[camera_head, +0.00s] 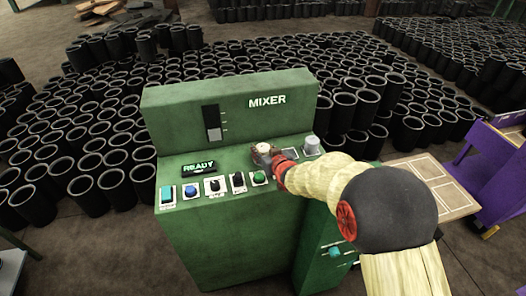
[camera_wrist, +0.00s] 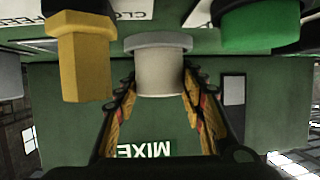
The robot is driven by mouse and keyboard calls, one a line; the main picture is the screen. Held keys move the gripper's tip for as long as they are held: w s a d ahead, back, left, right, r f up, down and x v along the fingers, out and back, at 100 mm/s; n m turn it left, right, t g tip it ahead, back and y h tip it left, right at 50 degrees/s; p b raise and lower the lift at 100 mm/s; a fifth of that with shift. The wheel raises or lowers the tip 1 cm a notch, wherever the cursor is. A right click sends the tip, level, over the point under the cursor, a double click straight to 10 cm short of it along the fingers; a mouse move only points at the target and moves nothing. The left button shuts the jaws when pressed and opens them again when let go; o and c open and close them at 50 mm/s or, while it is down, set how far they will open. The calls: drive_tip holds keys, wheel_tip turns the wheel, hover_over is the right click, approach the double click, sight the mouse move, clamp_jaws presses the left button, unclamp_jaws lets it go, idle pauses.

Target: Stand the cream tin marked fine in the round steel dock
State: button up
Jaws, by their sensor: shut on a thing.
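A cream cylinder (camera_wrist: 158,75) is between the two fingers of my gripper (camera_wrist: 157,88) in the wrist view. My gripper is shut on it. No marking shows on its visible side. A wider round grey ring (camera_wrist: 158,41) is at its panel-side end. I cannot tell whether this ring is the steel dock or part of the tin. In the head view my gripper (camera_head: 267,155) is low over the right part of the mixer's panel, and a pale top (camera_head: 263,148) shows between its fingers.
The green mixer (camera_head: 225,120) carries switches and a green button (camera_head: 258,178) left of my gripper. A grey-white cylinder (camera_head: 310,145) stands close on the right. A yellow faceted piece (camera_wrist: 80,55) is beside the cream cylinder. Many black sleeves (camera_head: 90,190) surround the mixer.

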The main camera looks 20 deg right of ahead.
drive_tip(key=shift+f, duration=0.15)
drive_tip(key=o, duration=1.3)
